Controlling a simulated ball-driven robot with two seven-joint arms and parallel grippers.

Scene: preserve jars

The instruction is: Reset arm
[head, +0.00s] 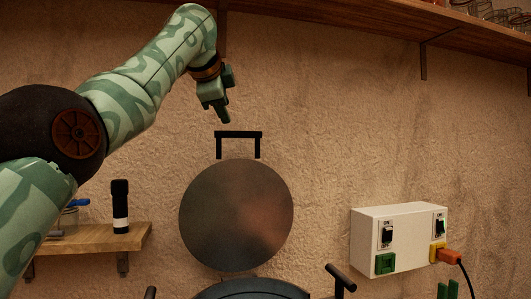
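My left arm comes in from the left in the head view, raised and bent in front of the wall. My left gripper (222,112) points down, just above and left of the black handle of a round metal lid (236,214). It appears apart from the handle, and I see nothing held in it. Its fingers are seen edge-on, so their opening does not show. My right gripper is out of view.
A wooden shelf (130,236) at left bears a dark bottle (120,206). A white switch box (400,241) with an orange plug (450,256) is on the right. A dark pot (250,290) stands at the bottom. A high shelf (400,18) with glass jars crosses the top.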

